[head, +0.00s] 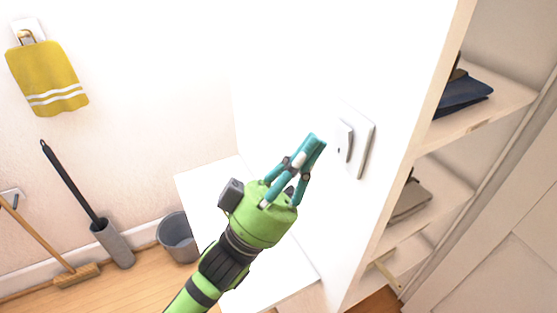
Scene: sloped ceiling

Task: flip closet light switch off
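The light switch (345,141) is a white rocker on a white wall plate (363,150), mounted on the white side panel of the closet. My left gripper (315,142) is green with teal fingers and points up and right toward the switch. Its fingertips are just left of the rocker in the picture; I cannot tell whether they touch it. The two fingers look close together at the tips, with nothing visible between them. My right gripper does not show.
Closet shelves with folded dark blue cloth (463,94) and a brown item (408,202) are at right. A yellow towel (48,78) hangs at left. A grey bucket (178,238), a toilet brush holder (112,244) and a broom (78,275) stand on the floor. A white surface (215,185) lies below my gripper.

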